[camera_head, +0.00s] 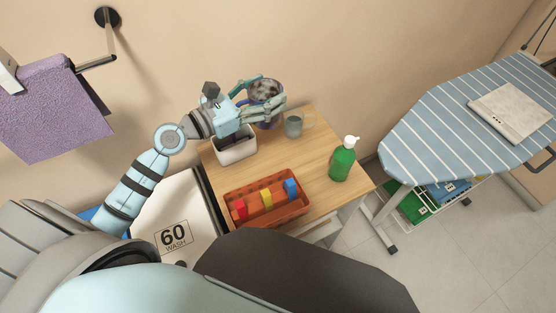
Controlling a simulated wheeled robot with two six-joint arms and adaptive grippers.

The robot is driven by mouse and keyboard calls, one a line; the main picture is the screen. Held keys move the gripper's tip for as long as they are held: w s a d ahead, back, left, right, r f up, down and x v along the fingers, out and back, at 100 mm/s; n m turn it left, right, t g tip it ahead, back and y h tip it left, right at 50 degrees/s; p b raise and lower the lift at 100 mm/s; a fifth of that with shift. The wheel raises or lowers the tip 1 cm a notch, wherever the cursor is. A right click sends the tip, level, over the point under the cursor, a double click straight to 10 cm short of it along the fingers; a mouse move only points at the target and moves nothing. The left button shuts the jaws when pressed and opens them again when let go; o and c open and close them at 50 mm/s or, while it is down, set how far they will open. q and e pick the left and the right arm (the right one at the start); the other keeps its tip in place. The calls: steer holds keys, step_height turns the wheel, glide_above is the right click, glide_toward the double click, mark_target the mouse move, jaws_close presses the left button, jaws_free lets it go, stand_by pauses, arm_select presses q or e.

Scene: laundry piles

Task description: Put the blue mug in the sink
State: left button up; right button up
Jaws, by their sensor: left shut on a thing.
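My left gripper (272,91) is over the far edge of the small wooden table. I cannot tell whether this vessel is a mug. A grey-blue mug (293,126) with a handle at its right stands upright on the table, just right of the gripper. No sink is in view. My right gripper is not in view.
A white bin (235,154) stands below my left wrist. An orange basket (236,221) of coloured blocks and a green pump bottle (342,164) are on the wooden table (309,158). A striped ironing board (437,119) stands right. A purple towel (50,115) hangs left.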

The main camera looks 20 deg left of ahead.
arm_select(q)
step_height(320, 180, down, 19)
steer(key=b, duration=0.9)
steer(key=shift+s+f+b, duration=0.1)
steer(key=shift+b, duration=0.2)
steer(key=shift+f, duration=0.1)
steer(key=o, duration=1.4)
steer(key=shift+r, duration=0.2)
